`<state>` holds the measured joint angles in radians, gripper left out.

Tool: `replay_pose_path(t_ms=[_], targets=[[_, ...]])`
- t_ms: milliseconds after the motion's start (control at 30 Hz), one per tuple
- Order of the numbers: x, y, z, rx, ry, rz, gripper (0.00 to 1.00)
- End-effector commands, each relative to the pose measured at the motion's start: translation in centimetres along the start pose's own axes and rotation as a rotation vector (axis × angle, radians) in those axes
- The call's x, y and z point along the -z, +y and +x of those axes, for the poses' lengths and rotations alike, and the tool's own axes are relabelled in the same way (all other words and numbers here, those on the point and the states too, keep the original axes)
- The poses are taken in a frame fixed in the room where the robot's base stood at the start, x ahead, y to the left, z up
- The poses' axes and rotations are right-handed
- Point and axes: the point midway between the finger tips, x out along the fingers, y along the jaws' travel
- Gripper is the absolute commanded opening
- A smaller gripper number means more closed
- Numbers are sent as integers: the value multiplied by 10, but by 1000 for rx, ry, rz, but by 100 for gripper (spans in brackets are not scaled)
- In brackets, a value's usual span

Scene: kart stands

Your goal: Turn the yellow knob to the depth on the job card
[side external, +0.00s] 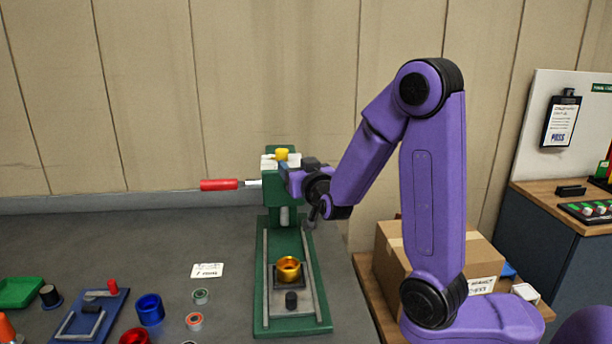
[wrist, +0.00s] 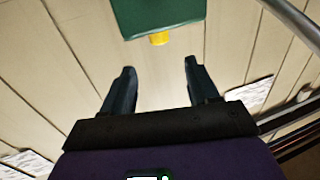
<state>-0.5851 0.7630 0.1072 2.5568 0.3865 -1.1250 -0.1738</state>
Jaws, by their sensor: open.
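The yellow knob (side external: 281,154) sits on top of the green press (side external: 284,212), which has a red-handled lever (side external: 219,185) out to its left. In the wrist view the yellow knob (wrist: 159,39) shows at the edge of a green block, ahead of and between my fingers, apart from them. My gripper (wrist: 158,75) is open with nothing between its fingers. In the side view my arm's end is right beside the press head, and the fingertips cannot be made out clearly. A small white card (side external: 207,270) with writing too small to read lies on the bench left of the press.
A gold ring (side external: 288,269) sits on the press bed. A cardboard box (side external: 482,258) stands at right. The bench's back left is clear.

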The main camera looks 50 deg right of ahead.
Motion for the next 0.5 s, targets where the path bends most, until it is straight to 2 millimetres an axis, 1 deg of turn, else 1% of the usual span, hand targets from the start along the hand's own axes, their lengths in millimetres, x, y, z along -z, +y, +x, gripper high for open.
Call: replay_pose_path(t_ms=[500], targets=[[0,1,-23,2,-1,0,60]])
